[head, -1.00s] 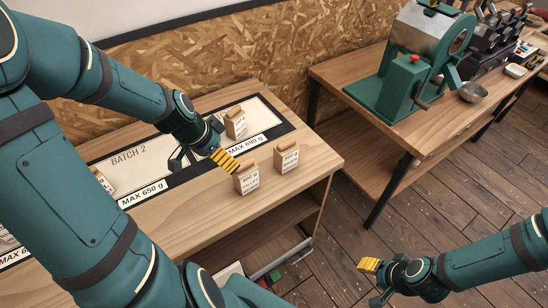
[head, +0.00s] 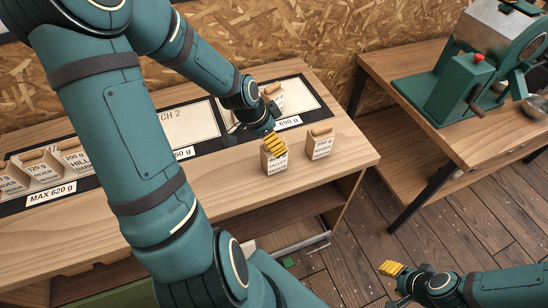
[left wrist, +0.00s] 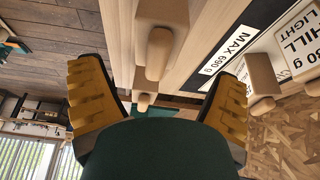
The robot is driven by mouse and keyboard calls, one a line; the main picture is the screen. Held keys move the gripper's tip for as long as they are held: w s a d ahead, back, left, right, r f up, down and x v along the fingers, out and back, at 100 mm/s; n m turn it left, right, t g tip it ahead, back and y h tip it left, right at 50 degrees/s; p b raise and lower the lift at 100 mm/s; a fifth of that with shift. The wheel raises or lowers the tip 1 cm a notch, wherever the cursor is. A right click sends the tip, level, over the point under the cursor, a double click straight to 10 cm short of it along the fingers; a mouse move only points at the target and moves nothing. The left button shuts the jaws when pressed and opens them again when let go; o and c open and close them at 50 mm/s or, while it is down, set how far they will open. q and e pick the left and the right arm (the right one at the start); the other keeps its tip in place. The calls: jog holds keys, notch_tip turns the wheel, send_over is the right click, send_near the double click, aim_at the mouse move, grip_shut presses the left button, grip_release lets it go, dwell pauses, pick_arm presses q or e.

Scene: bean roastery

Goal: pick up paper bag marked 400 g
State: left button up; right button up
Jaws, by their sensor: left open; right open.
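Two small paper bags stand on the table's front part: a nearer one (head: 274,162) with "HILL" on its label and another (head: 320,146) to its right. Their weight marks are too small to read, so I cannot tell which is 400 g. My left gripper (head: 253,142) is open at the nearer bag, one yellow finger covering part of its top. In the left wrist view, a bag with a rolled top (left wrist: 158,55) shows between the open fingers (left wrist: 160,100), not gripped. My right gripper (head: 395,285) is open and empty over the floor at the lower right.
A third bag (head: 273,92) stands on the "MAX 690 g" area behind my left gripper. Several bags (head: 42,170) stand at the far left by the "MAX 620 g" sign (head: 50,193). A green machine (head: 455,90) stands on the right-hand table. Bare tabletop lies right of the two bags.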

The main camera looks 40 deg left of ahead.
pick_arm(q)
jog(key=b+x, duration=0.1)
jog(key=x, duration=0.1)
jog(key=b+x, duration=0.1)
jog(key=x, duration=0.1)
jog(key=shift+s+d+f, duration=0.1)
jog(key=shift+d+f, duration=0.1)
jog(key=shift+f, duration=0.2)
jog(key=c, duration=1.4)
jog(key=shift+r, duration=0.15)
